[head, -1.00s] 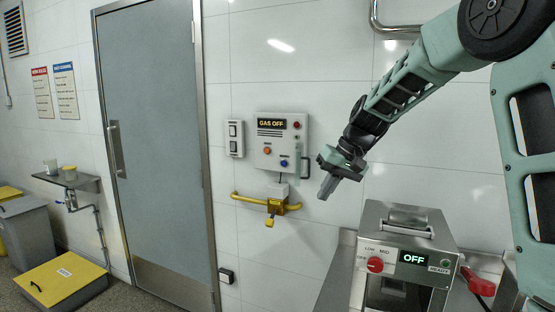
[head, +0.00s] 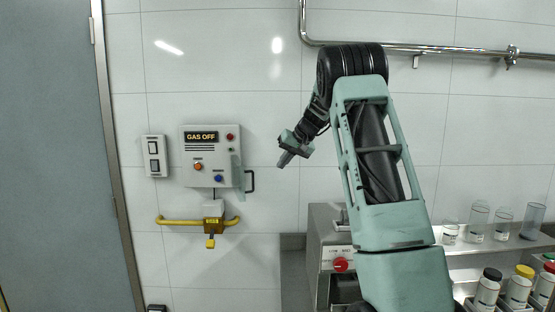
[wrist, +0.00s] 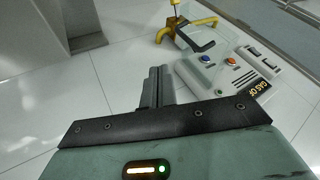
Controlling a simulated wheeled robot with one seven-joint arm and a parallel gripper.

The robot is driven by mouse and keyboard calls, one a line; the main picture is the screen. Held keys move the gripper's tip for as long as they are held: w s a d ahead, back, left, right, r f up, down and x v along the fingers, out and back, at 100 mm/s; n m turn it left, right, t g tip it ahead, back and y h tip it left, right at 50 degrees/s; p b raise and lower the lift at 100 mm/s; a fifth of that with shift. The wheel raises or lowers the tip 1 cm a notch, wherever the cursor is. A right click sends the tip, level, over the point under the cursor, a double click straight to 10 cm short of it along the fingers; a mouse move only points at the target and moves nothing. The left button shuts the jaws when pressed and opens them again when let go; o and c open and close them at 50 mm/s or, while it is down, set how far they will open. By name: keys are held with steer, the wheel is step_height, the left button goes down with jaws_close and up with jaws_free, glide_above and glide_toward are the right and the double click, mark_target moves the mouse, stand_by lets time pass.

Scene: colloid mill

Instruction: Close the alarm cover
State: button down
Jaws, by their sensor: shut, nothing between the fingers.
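The light grey GAS OFF panel (head: 211,155) is on the tiled wall, left of my arm in the head view. It carries an orange, a blue and a red button. A dark loop (head: 251,181) stands out from its right side; I cannot tell whether this is the alarm cover's frame or a handle. My gripper (head: 284,160) is shut and empty, in the air to the right of the panel, apart from it. In the wrist view my fingers (wrist: 155,86) are together, with the tilted panel (wrist: 221,69) beyond them to the right.
A yellow pipe with a valve (head: 213,225) runs below the panel. A switch box (head: 154,156) is to its left. A mill with a red knob (head: 341,265) stands below my arm, partly hidden. Glasses and bottles (head: 488,287) stand at right.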

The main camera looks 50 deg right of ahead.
mark_target(243, 176)
steer(key=w+a+f+p, duration=0.3)
steer(key=w+f+p, duration=0.2)
steer(key=w, duration=0.1)
steer(key=shift+w+a+f, duration=0.3)
steer(key=shift+w, duration=0.1)
